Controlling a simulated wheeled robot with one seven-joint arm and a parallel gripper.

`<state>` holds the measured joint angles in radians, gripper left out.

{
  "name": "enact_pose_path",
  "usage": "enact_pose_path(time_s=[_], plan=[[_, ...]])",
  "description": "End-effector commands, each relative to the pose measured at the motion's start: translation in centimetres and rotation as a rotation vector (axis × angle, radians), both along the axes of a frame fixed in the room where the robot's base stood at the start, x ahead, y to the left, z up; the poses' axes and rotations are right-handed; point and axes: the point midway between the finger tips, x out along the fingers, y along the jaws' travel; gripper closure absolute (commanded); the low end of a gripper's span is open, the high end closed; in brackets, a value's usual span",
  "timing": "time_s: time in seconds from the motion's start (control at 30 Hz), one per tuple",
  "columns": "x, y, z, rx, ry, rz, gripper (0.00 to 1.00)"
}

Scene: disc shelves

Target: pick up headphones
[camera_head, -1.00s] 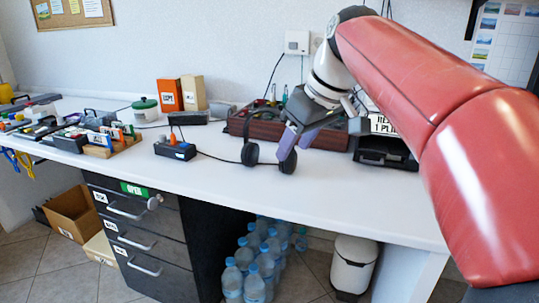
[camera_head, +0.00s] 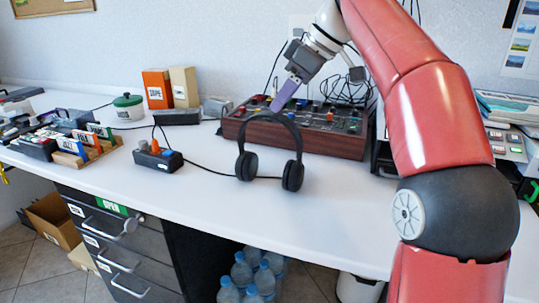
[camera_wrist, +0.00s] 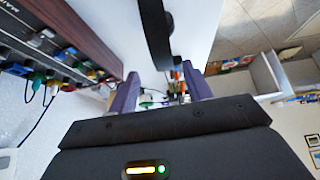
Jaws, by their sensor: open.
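The black headphones (camera_head: 292,127) stand upright on the white desk, ear cups down and headband arched up. My gripper (camera_head: 278,105) is at the top of the headband, pointing down and to the left, with one purple finger clearly visible. In the wrist view the two purple fingers (camera_wrist: 158,92) are spread apart. The dark headband (camera_wrist: 154,32) comes in from the top of that view and ends in line with the gap between them. I cannot tell whether a finger touches the band. The ear cups rest on the desk, clear of my gripper.
A wooden-sided mixer (camera_head: 322,139) with cables stands right behind the headphones. The desk's front (camera_head: 290,220) is clear.

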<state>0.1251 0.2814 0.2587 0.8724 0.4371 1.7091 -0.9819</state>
Motion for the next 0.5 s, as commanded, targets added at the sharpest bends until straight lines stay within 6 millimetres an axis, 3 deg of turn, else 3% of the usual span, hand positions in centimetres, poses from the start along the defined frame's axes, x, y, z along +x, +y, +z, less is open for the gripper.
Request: enact_pose_path(time_s=[0.5], plan=[[0.6, 3.4, -5.3, 0.001, 0.001, 0.003, 0.51]])
